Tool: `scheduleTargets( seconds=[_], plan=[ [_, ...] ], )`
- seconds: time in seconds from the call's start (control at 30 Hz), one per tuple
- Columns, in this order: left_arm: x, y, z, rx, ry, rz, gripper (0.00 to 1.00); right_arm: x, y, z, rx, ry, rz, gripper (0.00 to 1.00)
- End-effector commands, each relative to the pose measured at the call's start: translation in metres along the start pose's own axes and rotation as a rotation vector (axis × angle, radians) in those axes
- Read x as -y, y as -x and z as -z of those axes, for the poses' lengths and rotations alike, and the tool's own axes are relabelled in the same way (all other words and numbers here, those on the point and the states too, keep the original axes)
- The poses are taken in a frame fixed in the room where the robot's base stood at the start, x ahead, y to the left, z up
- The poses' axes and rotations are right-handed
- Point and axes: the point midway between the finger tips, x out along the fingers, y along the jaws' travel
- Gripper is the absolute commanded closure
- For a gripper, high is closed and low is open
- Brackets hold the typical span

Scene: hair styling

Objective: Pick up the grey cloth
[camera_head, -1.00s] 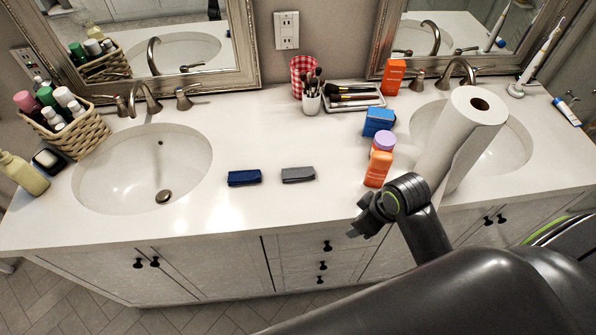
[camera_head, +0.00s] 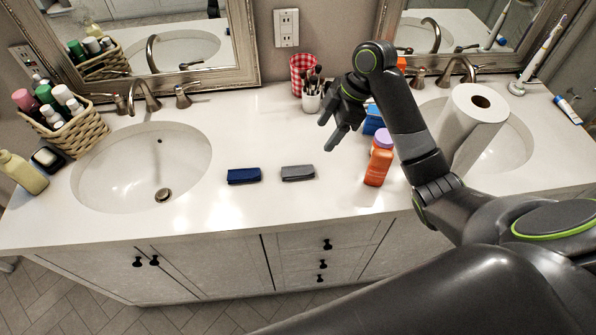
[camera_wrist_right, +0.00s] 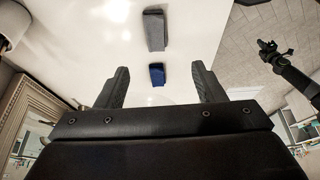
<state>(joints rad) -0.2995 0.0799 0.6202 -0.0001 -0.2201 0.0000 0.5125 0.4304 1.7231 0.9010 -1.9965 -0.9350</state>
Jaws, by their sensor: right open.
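The grey cloth (camera_head: 298,173) lies folded on the white counter, just right of a folded dark blue cloth (camera_head: 244,176). My right gripper (camera_head: 329,131) is raised above the counter, behind and to the right of the grey cloth, apart from it and empty. In the right wrist view the grey cloth (camera_wrist_right: 154,30) is beyond the open fingers (camera_wrist_right: 162,88), near the top middle. The blue cloth (camera_wrist_right: 157,74) appears there between the fingertips, but lower down on the counter. My left gripper is not in the head view.
An orange bottle with a purple cap (camera_head: 378,163) stands right of the grey cloth, near my right arm. A paper towel roll (camera_head: 468,125) stands farther right. A brush cup (camera_head: 311,100) is behind. The counter in front of the cloths is clear.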

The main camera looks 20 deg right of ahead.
Motion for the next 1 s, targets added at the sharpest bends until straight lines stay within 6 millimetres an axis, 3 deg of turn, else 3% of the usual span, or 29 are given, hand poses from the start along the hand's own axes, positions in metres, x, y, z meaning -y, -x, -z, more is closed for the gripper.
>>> scheduleTargets(
  seconds=[0.03,0.4,0.77,1.0],
  plan=[
    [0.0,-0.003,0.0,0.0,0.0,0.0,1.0,0.002,-0.014,0.001,-0.004,-0.002,0.006,0.37],
    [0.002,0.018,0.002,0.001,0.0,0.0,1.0,0.001,-0.087,0.001,-0.002,-0.005,0.005,0.37],
    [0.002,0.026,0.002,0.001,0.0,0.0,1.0,-0.002,-0.113,0.001,-0.001,-0.004,0.002,0.37],
    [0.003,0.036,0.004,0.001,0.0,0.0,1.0,-0.007,-0.141,0.002,0.0,-0.004,0.003,0.37]
  ],
)
